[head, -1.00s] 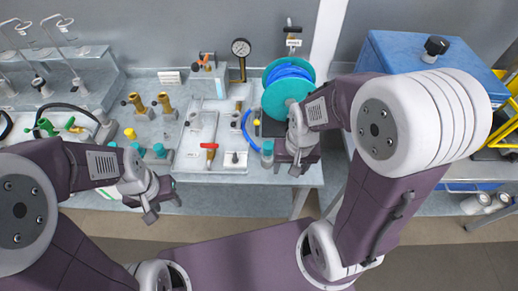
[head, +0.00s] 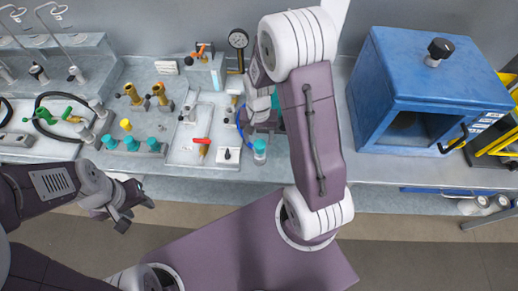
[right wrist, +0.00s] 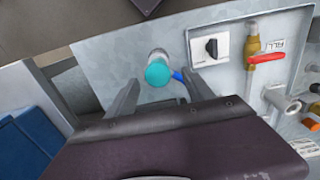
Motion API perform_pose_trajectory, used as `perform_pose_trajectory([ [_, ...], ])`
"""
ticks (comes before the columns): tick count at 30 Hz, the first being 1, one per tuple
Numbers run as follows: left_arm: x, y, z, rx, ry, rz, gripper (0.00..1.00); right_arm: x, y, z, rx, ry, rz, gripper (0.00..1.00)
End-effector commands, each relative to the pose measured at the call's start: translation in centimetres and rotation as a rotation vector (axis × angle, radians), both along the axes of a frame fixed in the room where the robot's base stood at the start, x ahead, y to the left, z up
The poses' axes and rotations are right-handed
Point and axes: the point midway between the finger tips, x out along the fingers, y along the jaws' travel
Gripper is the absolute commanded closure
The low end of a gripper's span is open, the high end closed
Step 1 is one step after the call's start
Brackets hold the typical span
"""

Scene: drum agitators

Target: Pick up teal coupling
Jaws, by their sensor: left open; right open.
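A teal coupling (head: 260,148) with a pale lower part stands near the front edge of the bench. It also shows in the right wrist view (right wrist: 159,70), round teal end toward the camera, beyond and between my fingertips. My right gripper (right wrist: 161,92) is open and empty, with the coupling apart from both fingers. In the head view my right gripper (head: 262,120) is just behind the coupling, partly covered by my arm. Several more teal couplings (head: 131,143) stand in a grey rack on the left. My left gripper (head: 136,212) is open and empty in front of the bench.
A panel (head: 184,153) with a red-handled valve (head: 201,141) and a black knob (head: 227,154) lies left of the coupling. A blue hose end (right wrist: 178,76) is close beside it. A blue cabinet (head: 392,85) stands on the right. Bench between is clear.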

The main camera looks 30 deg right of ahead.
Motion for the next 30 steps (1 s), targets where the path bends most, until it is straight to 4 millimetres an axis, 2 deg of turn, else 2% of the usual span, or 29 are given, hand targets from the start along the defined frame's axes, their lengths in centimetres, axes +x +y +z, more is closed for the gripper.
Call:
perform_pose_trajectory([
  [5, 0.0, 0.0, 0.3, 0.000, 0.000, 0.000, 0.56, -0.1, -0.1, -0.8, 0.001, 0.003, 0.000, 0.39],
  [12, 0.0, 0.0, 1.1, 0.000, 0.000, 0.000, 0.56, -0.3, -0.4, -4.8, 0.000, 0.002, 0.000, 0.39],
  [20, 0.0, 0.0, 1.0, 0.000, 0.000, 0.000, 0.56, -0.1, -0.4, -5.4, 0.000, -0.002, 0.000, 0.39],
  [23, 0.0, 0.0, 1.0, 0.000, 0.000, 0.000, 0.56, -0.1, -0.4, -5.4, 0.000, -0.002, 0.000, 0.61],
  [27, 0.0, 0.0, 1.0, 0.000, 0.000, 0.000, 0.56, -0.1, -0.4, -5.4, 0.000, -0.002, 0.000, 1.00],
  [30, 0.0, 0.0, 1.0, 0.000, 0.000, 0.000, 0.56, -0.1, -0.4, -5.4, -0.001, -0.003, 0.000, 1.00],
])
